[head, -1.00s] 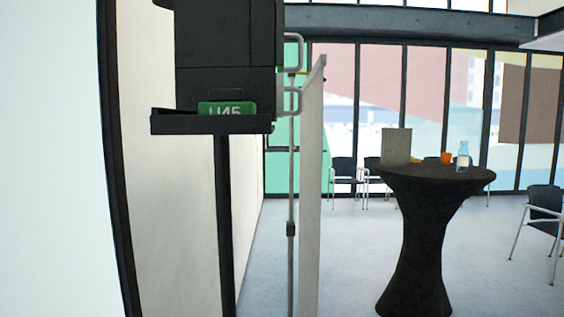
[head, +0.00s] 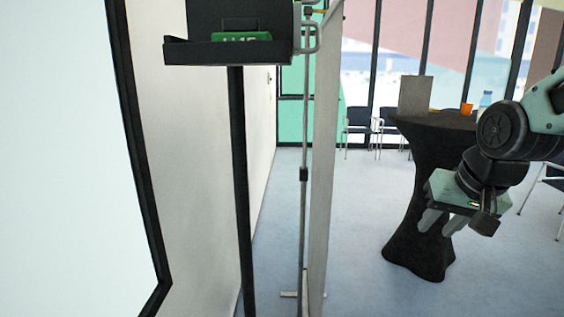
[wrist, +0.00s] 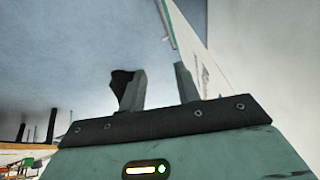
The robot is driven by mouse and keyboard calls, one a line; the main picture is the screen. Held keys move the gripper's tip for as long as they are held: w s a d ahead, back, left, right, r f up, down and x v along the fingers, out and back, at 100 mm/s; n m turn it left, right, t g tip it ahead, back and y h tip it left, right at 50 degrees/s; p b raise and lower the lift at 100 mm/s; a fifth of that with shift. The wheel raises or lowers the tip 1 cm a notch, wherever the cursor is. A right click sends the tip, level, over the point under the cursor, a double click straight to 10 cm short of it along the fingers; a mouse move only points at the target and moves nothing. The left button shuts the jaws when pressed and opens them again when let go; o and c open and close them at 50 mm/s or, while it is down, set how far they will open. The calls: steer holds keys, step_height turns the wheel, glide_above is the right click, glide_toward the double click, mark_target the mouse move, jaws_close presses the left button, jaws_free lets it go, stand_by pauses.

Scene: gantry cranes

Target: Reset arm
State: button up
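My gripper (head: 437,222) shows at the right of the head view, hanging in the air with its fingers pointing down and to the left. The black high table (head: 435,160) is behind it. In the wrist view my gripper (wrist: 160,88) has its two fingers apart with nothing between them.
A black stand with a tray (head: 225,52) holding a green item (head: 243,40) is at the upper left. A thin grey panel (head: 322,170) stands beside it. The table bears an orange cup (head: 466,109), a bottle (head: 486,100) and a grey board (head: 415,95). Chairs (head: 361,121) stand behind.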

steer(key=s+d+f+n+g+h, duration=0.1)
steer(key=s+d+f, duration=0.1)
steer(key=s+f, duration=0.3)
steer(key=s+d+f+n+g, duration=0.1)
steer(key=s+d+f+g, duration=0.15)
steer(key=s+f, duration=0.2)
steer(key=s+a+r+n+g, duration=0.1)
steer(key=s+a+n, duration=0.3)
steer(key=a, duration=0.5)
steer(key=s+a+r+n, duration=0.1)
steer(key=s+a+n, duration=0.3)
steer(key=s+a, duration=0.4)
steer(key=shift+a+g+y, duration=0.3)
steer(key=shift+a+g, duration=0.05)
steer(key=shift+a, duration=0.25)
steer(key=shift+s, duration=0.1)
